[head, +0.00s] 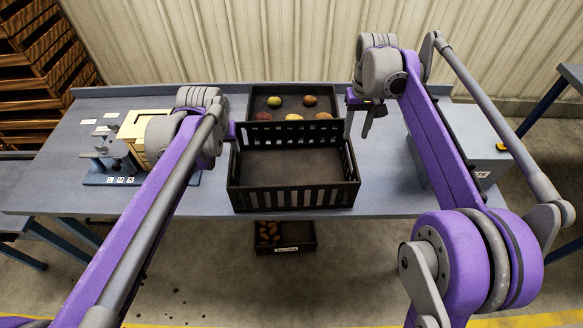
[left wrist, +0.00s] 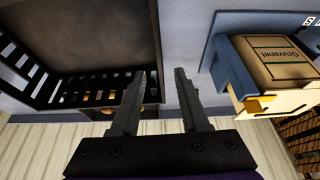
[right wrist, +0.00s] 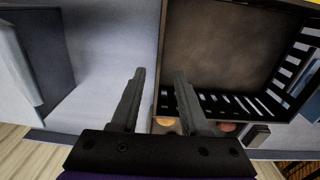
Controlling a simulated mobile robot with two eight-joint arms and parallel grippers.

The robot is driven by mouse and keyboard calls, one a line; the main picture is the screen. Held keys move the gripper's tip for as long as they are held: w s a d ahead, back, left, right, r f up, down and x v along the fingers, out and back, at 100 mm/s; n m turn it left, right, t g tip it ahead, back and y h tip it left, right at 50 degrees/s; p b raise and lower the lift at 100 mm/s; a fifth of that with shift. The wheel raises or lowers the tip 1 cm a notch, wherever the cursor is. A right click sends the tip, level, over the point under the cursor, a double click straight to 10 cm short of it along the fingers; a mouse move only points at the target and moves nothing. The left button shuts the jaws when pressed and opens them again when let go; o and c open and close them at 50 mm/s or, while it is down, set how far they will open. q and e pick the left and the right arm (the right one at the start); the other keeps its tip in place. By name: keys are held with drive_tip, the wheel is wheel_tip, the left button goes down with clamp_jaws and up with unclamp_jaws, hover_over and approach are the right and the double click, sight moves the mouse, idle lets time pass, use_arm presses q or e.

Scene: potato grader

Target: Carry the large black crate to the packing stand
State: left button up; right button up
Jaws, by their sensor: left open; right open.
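The large black crate (head: 294,197), slatted and empty, sits upright on the blue-grey table (head: 400,205) near its front edge. My left gripper (head: 232,132) is open at the crate's left side. In the left wrist view the crate (left wrist: 75,92) has its side edge lined up between the fingers (left wrist: 159,75). My right gripper (head: 357,118) is open at the crate's right rear. In the right wrist view the crate's side (right wrist: 235,105) also lines up between the fingers (right wrist: 160,75). I cannot tell whether either gripper touches the crate. I cannot identify the packing stand.
A dark tray (head: 254,100) with several potatoes stands right behind the crate. A small bin (head: 292,248) of potatoes is below the table front. A yellowish box (head: 140,125) and a blue fixture stand left; a grey box (head: 470,140) stands right. Wooden crates (head: 30,60) are stacked far left.

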sight(235, 160)
use_arm(q)
drive_tip(key=x, duration=1)
drive_tip(key=shift+w+f, duration=0.15)
drive_tip(key=shift+f, duration=0.25)
use_arm(e)
wheel_tip(235, 160, down, 11)
drive_tip(key=shift+r, duration=0.1)
use_arm(q)
clamp_jaws()
use_arm(e)
clamp_jaws()
idle(0.4)
